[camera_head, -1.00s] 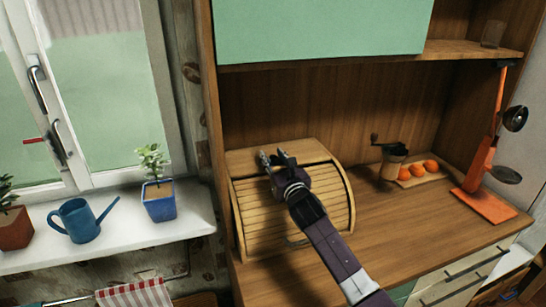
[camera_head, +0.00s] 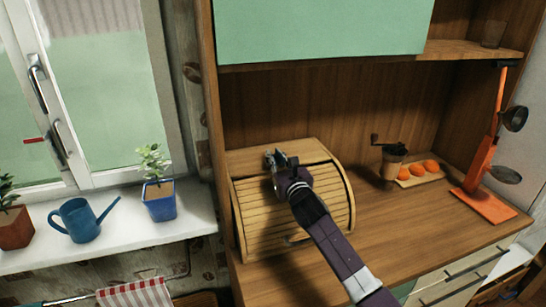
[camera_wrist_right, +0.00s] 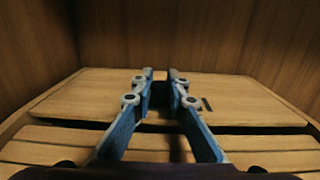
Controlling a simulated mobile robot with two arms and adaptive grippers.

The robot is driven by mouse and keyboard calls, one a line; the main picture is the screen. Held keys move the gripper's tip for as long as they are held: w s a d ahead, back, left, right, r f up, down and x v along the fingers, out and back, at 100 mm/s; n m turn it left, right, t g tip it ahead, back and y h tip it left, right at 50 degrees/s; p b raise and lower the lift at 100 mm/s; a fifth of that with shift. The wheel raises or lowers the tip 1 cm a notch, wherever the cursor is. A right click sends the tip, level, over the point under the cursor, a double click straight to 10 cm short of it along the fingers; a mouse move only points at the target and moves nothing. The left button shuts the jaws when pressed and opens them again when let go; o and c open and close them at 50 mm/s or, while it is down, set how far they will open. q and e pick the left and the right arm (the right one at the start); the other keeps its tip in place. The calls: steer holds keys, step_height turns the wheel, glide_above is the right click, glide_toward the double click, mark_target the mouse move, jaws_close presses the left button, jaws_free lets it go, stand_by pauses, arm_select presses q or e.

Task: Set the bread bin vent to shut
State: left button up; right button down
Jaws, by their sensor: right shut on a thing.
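The bread bin (camera_head: 262,218) is wooden with a slatted roll front, and it stands on the counter against the left side of the hutch. Its flat top board (camera_wrist_right: 92,92) fills the middle of the right wrist view. My right gripper (camera_head: 281,158) is over this top board; in the right wrist view its fingers (camera_wrist_right: 160,76) are close together at the board. They are shut on a small part there, likely the vent's slider, which they mostly hide. A short dark slot (camera_wrist_right: 207,104) shows just right of the fingers. My left gripper is not in view.
A coffee grinder (camera_head: 393,160), a board with oranges (camera_head: 417,172) and an orange stand (camera_head: 484,203) are at the right of the counter. A green cabinet door (camera_head: 320,30) hangs above. The counter (camera_head: 390,220) right of the bin is clear.

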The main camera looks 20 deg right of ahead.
steer(key=d, duration=0.4)
steer(key=shift+w+d+p, duration=0.1)
steer(key=shift+d+p, duration=0.05)
steer(key=shift+p, duration=0.2)
steer(key=c, duration=1.9)
jaws_free()
steer(key=shift+d, duration=0.1)
steer(key=shift+s, duration=0.25)
steer(key=s, duration=1.1)
steer(key=shift+s+d, duration=0.15)
steer(key=shift+s, duration=0.15)
